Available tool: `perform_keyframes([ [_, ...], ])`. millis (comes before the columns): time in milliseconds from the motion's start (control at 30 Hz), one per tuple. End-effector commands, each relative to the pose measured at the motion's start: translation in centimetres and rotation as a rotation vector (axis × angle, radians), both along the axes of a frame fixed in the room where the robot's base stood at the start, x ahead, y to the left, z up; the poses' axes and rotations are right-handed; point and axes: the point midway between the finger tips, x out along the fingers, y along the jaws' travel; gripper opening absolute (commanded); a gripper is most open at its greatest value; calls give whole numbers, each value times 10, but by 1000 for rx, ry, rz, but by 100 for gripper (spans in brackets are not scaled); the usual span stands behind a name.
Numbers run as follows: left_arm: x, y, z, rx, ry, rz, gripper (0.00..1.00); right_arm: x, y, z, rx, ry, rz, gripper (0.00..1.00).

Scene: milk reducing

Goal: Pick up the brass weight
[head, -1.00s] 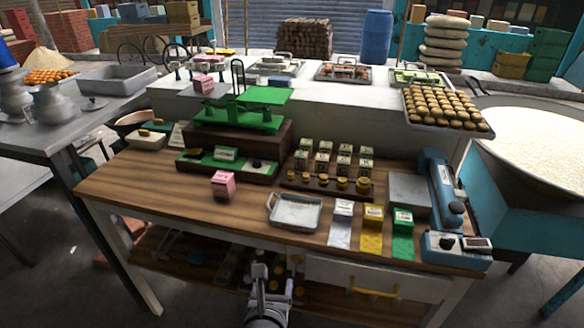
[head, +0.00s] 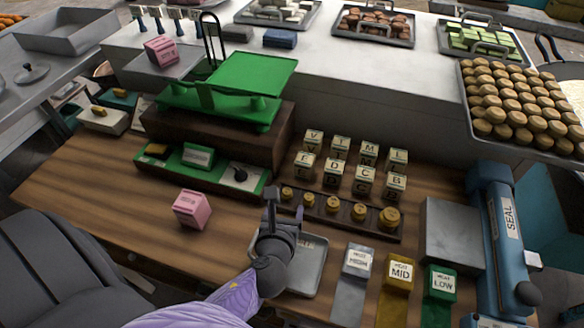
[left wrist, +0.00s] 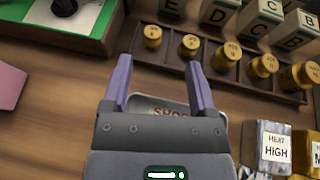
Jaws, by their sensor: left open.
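Several brass weights stand in a row in a dark wooden rack on the table, smallest at the left and largest at the right. In the head view the row includes a middle weight (head: 333,204) and a large end weight (head: 389,217); in the left wrist view the small ones (left wrist: 189,45) lie just past the fingers. My left gripper (head: 284,196) is above the metal tray in front of the rack's left part. In the left wrist view my left gripper (left wrist: 160,85) is open and empty, its fingers pointing toward the rack. My right gripper is not in view.
Lettered blocks (head: 364,179) stand right behind the rack. A green balance scale (head: 225,95) and pink box (head: 192,209) are to the left. Heat cards with blocks (head: 398,275) and a blue sealer (head: 497,230) are at right. The shallow tray (head: 311,266) lies below my gripper.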

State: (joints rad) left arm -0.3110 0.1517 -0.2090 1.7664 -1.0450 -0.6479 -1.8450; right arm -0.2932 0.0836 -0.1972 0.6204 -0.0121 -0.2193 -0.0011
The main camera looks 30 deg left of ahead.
Motion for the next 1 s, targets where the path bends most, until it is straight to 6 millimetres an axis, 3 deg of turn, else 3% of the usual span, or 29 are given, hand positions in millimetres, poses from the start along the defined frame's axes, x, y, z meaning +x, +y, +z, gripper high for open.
perform_keyframes([
  [500, 72, 39, -45, 0, -1, 1, 74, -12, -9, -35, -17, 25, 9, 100],
  [767, 78, 41, -44, 0, 0, 0, 74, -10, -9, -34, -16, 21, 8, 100],
  [1000, 77, 41, -44, 0, 0, 0, 26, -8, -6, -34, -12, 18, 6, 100],
])
